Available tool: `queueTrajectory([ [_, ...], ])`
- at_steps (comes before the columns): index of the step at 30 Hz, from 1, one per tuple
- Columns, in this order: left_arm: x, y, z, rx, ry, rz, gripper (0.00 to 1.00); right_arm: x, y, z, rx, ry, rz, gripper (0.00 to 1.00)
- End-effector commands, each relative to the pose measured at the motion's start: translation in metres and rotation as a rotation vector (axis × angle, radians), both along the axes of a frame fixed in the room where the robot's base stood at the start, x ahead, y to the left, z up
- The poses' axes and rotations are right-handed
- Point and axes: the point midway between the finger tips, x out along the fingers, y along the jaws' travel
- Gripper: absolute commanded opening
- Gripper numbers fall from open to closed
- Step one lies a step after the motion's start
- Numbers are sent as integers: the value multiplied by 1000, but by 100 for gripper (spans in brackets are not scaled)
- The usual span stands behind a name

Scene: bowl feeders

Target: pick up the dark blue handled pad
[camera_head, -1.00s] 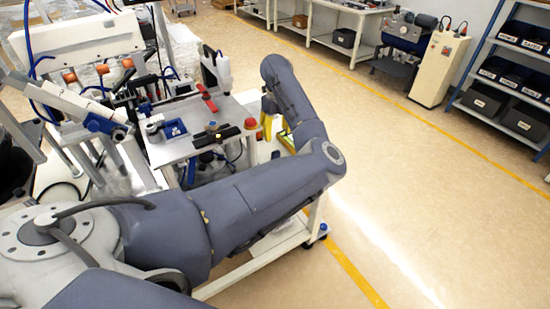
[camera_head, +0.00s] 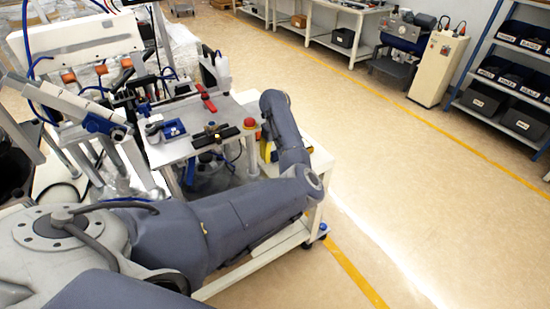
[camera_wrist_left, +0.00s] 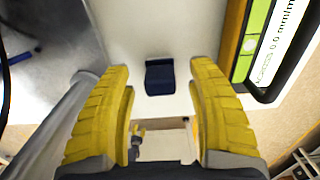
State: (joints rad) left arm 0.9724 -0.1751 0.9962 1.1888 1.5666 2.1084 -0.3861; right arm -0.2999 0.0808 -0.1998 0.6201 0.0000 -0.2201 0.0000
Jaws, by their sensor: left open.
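The dark blue handled pad (camera_wrist_left: 160,78) shows in the left wrist view as a small dark block on a pale surface, lying ahead of and between the yellow fingers. My left gripper (camera_wrist_left: 161,68) is open, with one finger to each side of the pad in the picture. I see no contact, and the remaining distance is hard to judge. In the head view only a bit of my left gripper's yellow (camera_head: 267,150) shows beside the forearm, and I cannot make out the pad there. My right gripper is not in view.
In the head view, a worktable (camera_head: 180,152) with a red clamp (camera_head: 207,100), a blue fixture (camera_head: 172,129) and a red button (camera_head: 250,123) is left of my forearm. Open floor lies right.

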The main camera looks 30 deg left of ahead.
Motion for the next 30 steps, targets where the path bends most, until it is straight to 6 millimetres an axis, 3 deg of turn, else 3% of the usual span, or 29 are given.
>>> queueTrajectory([
  [6, 0, 0, -19, 1, 0, -1, 58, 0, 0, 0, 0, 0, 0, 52],
  [16, 0, 0, -21, 0, 0, 0, 59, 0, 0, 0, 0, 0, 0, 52],
  [30, 0, 0, -21, 0, 0, 0, 4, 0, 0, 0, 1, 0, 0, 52],
])
